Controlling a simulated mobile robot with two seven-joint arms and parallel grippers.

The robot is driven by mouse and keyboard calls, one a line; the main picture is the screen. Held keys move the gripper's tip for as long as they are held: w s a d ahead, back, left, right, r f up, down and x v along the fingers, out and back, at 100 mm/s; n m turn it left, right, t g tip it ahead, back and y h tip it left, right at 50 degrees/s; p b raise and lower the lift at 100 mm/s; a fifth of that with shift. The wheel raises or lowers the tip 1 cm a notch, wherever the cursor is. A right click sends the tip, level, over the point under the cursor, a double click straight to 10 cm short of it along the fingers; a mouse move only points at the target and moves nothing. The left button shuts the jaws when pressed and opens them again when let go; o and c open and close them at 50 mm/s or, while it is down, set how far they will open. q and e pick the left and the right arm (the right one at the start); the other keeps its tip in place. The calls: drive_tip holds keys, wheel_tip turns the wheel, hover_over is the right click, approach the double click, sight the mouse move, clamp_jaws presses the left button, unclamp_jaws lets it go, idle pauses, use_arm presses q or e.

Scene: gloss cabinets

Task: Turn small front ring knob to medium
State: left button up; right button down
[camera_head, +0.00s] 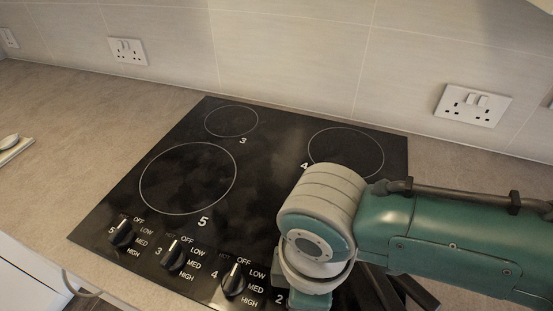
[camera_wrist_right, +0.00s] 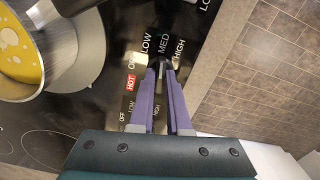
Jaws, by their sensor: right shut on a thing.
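My right gripper (camera_wrist_right: 162,72) is shut on a black control knob (camera_wrist_right: 161,64) at the hob's front edge in the right wrist view. Its two purple fingers lie on either side of the knob. The labels LOW, MED and HIGH curve around the knob's far side, and OFF is partly covered. Which setting the knob points to is not clear. In the head view my right arm (camera_head: 440,240) covers that part of the black hob (camera_head: 262,170), hiding the gripper. My left gripper is not in view.
A pan with yellow contents (camera_wrist_right: 22,50) stands close to the held knob, beside a red lit HOT sign (camera_wrist_right: 131,83). Knobs 5 (camera_head: 122,233), 3 (camera_head: 174,255) and 4 (camera_head: 235,281) line the hob's front. The counter left of the hob is mostly clear.

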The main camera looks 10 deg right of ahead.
idle(0.5)
drive_tip(key=c, duration=0.9)
unclamp_jaws()
drive_tip(key=shift+r, duration=0.1)
wheel_tip(320, 180, up, 10)
drive_tip(key=shift+f+p, duration=0.1)
drive_tip(key=shift+p, duration=1.05)
